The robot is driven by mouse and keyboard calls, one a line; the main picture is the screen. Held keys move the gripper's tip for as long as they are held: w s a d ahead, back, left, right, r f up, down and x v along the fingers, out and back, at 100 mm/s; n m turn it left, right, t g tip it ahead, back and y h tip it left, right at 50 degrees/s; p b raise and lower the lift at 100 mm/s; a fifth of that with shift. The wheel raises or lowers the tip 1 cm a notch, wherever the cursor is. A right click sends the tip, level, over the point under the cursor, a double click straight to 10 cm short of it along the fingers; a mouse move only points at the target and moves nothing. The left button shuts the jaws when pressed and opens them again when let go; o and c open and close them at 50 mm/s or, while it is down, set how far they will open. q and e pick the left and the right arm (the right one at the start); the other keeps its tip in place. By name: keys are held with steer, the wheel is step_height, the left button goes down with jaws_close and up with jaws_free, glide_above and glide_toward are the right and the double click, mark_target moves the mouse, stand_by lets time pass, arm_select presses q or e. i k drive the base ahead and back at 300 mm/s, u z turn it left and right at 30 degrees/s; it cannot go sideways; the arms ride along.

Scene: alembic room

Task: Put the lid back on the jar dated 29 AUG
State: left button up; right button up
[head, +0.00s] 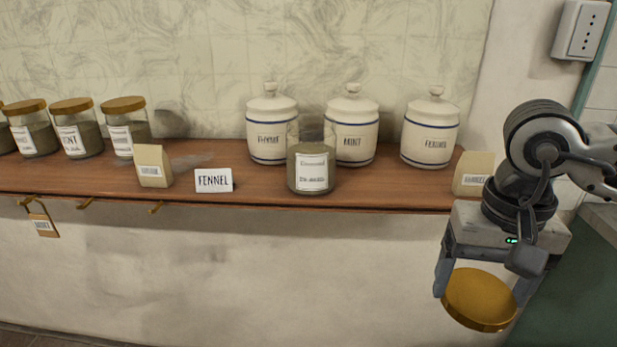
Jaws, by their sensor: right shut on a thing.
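My right gripper (484,290) is shut on a round golden lid (480,299). It holds the lid tilted, below and in front of the shelf's right end, apart from the jars. An open glass jar (311,168) with greenish-grey contents and a white label stands upright near the shelf's front edge. The small print on its label is too blurred to read, so I cannot confirm a date. Three similar glass jars with golden lids on, one of them here (126,126), stand at the left, with part of another at the picture's edge. My left gripper is not in view.
Three white lidded canisters, one of them here (353,128), stand close behind the open jar. A FENNEL card (213,180) and a paper packet (154,166) stand left of it; another packet (473,173) is at the right end. Hooks and a tag (43,224) hang below the shelf (390,190).

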mark_target(311, 139)
steer(key=u, duration=1.95)
steer(key=k, duration=0.9)
steer(key=z, duration=1.2)
steer(key=i, duration=0.5)
steer(key=z, duration=0.1)
